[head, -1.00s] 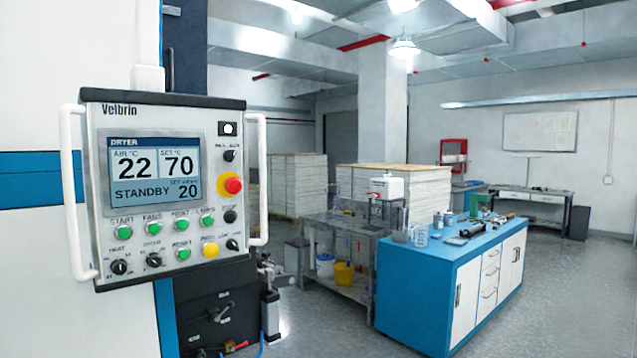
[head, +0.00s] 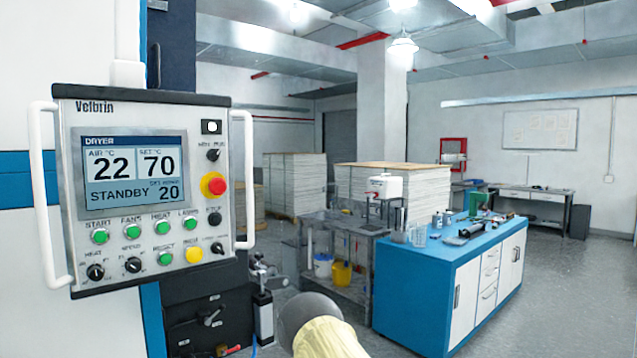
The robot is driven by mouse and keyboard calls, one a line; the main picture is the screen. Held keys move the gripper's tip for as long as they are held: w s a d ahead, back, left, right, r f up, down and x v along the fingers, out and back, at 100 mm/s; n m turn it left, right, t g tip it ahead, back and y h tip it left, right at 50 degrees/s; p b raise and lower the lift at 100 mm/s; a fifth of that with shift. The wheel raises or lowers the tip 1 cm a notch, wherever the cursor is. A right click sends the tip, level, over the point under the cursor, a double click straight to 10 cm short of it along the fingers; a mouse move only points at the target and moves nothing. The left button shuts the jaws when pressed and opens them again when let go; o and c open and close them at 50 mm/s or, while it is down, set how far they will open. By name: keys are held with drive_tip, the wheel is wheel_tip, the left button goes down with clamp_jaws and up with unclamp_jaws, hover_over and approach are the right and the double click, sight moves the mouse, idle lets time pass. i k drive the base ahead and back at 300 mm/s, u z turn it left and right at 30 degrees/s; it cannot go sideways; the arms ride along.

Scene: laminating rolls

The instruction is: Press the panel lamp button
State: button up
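The dryer control panel (head: 140,264) hangs at the left of the head view, with a lit screen (head: 133,173) reading STANDBY. A row of green buttons runs below the screen. The rightmost green one (head: 191,223) has a small label that seems to read LAMPS, and nothing touches it. A black stop button (head: 214,219) is to its right. A rounded grey and cream part of my arm shows at the bottom centre, right of and below the panel. My gripper is not in view.
White handles (head: 46,200) stand out on both sides of the panel. A red emergency knob (head: 214,184) and a yellow button (head: 194,255) are near the green row. A blue bench (head: 415,290) and a grey sink table (head: 345,228) stand to the right. The space before the panel looks clear.

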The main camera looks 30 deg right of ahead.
sight(190, 223)
drive_tip(key=z, duration=0.35)
drive_tip(key=i, duration=1)
drive_tip(key=u, duration=0.05)
